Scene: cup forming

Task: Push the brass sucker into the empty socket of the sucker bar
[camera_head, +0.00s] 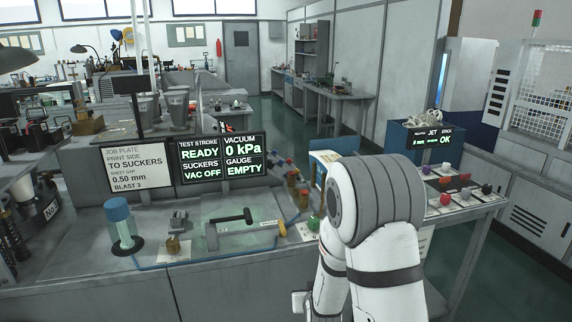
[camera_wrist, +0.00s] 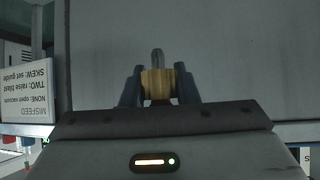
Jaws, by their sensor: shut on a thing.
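The brass sucker (camera_wrist: 157,84) is between the two dark fingers of my gripper (camera_wrist: 159,88) in the wrist view. It is a yellow-brown block with a grey pin rising from its top. My gripper is shut on it. A large plain grey surface fills the picture beyond it; I cannot tell whether the sucker touches it. In the head view my white arm bends at the right front, and my gripper is not visible. I cannot make out the sucker bar or its empty socket for certain in either view.
A display panel (camera_head: 222,158) reads READY, VAC OFF, 0 kPa and EMPTY. A job plate (camera_head: 126,175) stands beside it. A misfeed card (camera_wrist: 24,77) shows at wrist-view left.

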